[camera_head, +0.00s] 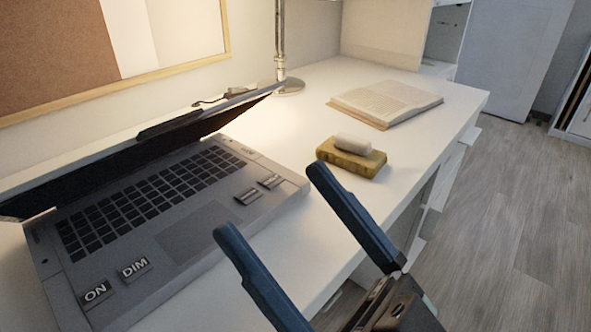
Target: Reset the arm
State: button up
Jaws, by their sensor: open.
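My gripper (272,203) is in the lower middle of the head view. Its two blue fingers are spread wide apart with nothing between them. It is over the front edge of the white desk (330,228), with its fingertips pointing up and left in the picture. I cannot tell the exact height of the fingers above the desk.
An open laptop (190,228) fills the left of the desk. An open book (385,102) lies farther back. A lamp base (289,86) stands near the wall. Open floor (500,220) lies to the right.

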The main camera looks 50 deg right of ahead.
dwell(0.3)
jog(key=w+a+r+n+g+y+p, duration=0.1)
jog(key=w+a+r+n+y+p, duration=0.2)
jog(key=w+a+r, duration=0.65)
jog(key=w+a+r+m+t+h+p, duration=0.15)
jog(key=w+a+r, duration=0.25)
jog(key=r, duration=0.5)
jog(key=s+a+r+m+t+h+p, duration=0.1)
jog(key=r+p, duration=1.8)
jog(key=r, duration=0.3)
jog(key=s+a+r+m+t+h+p, duration=0.1)
jog(key=a+r+p, duration=0.1)
jog(key=r+p, duration=1.8)
notch_tip(320, 180, up, 4)
jog(key=shift+s+a+f, duration=0.25)
jog(key=shift+s, duration=0.05)
jog(key=shift+c, duration=0.3)
